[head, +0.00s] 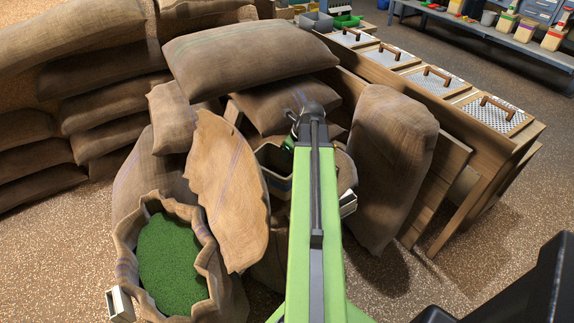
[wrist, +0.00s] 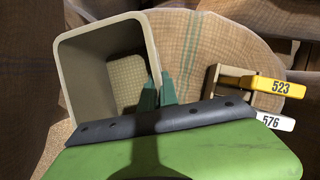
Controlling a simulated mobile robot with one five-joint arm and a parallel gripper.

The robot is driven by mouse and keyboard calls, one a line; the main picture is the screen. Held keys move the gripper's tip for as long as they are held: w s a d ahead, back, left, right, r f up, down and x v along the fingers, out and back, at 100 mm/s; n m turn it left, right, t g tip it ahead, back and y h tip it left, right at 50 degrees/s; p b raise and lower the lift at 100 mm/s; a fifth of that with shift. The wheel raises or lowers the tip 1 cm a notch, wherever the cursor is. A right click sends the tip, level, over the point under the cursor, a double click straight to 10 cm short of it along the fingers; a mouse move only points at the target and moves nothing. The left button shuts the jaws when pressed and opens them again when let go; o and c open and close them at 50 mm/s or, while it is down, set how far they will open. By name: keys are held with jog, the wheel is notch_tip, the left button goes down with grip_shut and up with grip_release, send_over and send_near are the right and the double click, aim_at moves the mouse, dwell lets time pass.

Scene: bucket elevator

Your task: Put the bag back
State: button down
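Several brown burlap bags are in the head view, and I cannot tell which one the task means. One open bag (head: 222,262) at the lower left is full of green granules (head: 170,262). A flatter tan bag (head: 232,190) leans upright beside it. A full bag (head: 392,165) stands to the right of my arm. My gripper (wrist: 158,92) has its dark green fingers on either side of the wall of a beige square bucket (wrist: 82,75), apparently pinching it. The bucket looks empty and also shows in the head view (head: 274,185), partly hidden by my arm.
Stacked bags (head: 85,85) fill the left and back. A wooden bench with metal-mesh lids (head: 438,80) stands at right. Handles tagged 523 (wrist: 274,88) and 576 (wrist: 276,121) sit right of the bucket. Speckled floor (head: 480,245) is open at lower right.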

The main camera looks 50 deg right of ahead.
aim_at(288, 163)
jog(key=f+b, duration=0.1)
jog(key=f, duration=0.1)
jog(key=f+b, duration=0.1)
jog(key=shift+s+d+f+b, duration=0.15)
jog(key=shift+d+f+b, duration=0.05)
jog(key=shift+f+b, duration=0.2)
jog(key=shift+r, duration=0.25)
jog(key=shift+f, duration=0.2)
jog(key=c, duration=1.6)
grip_release()
